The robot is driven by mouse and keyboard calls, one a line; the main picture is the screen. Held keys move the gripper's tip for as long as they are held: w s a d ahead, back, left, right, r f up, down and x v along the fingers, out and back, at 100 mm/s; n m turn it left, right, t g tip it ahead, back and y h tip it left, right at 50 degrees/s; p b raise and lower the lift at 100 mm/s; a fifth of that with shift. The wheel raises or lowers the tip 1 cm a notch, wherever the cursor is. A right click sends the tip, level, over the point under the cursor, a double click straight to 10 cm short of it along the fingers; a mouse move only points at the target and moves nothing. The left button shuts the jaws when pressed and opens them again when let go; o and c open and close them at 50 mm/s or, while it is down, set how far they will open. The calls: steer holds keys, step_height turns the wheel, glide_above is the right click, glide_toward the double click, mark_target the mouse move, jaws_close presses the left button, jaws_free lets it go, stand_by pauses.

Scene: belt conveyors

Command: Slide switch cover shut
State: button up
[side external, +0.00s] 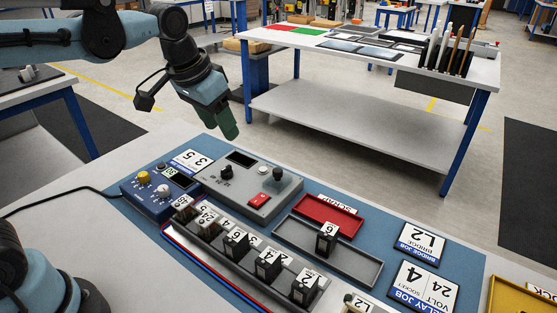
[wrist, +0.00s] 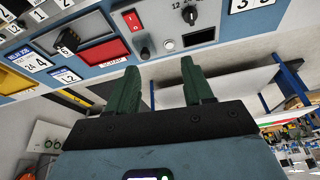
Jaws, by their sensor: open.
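A grey control box (side external: 250,185) stands on the blue mat. A red switch piece (side external: 257,200) with a pale mark sits on its front part; it also shows in the wrist view (wrist: 133,21). I take this for the switch cover, but cannot tell whether it is open or shut. The box also carries a black selector knob (side external: 226,173), a dark round knob (side external: 278,173) and a dark display (side external: 240,158). My gripper (side external: 230,131) is above and behind the box, apart from it. Its green fingers (wrist: 160,72) are open, with nothing between them.
A blue meter box (side external: 158,192) stands left of the control box. Several numbered black relays (side external: 268,264) stand in a row in front. A red scrap tray (side external: 331,216) and a grey tray (side external: 362,268) lie to the right. Label cards (side external: 421,243) lie farther right.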

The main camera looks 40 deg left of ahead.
steer(key=w+d+g, duration=0.2)
steer(key=w, duration=0.4)
steer(key=m+g, duration=0.2)
glide_above(278, 170)
steer(key=f, duration=0.2)
step_height(278, 170, down, 12)
steer(key=shift+w+f, duration=0.1)
jaws_close()
stand_by(0.3)
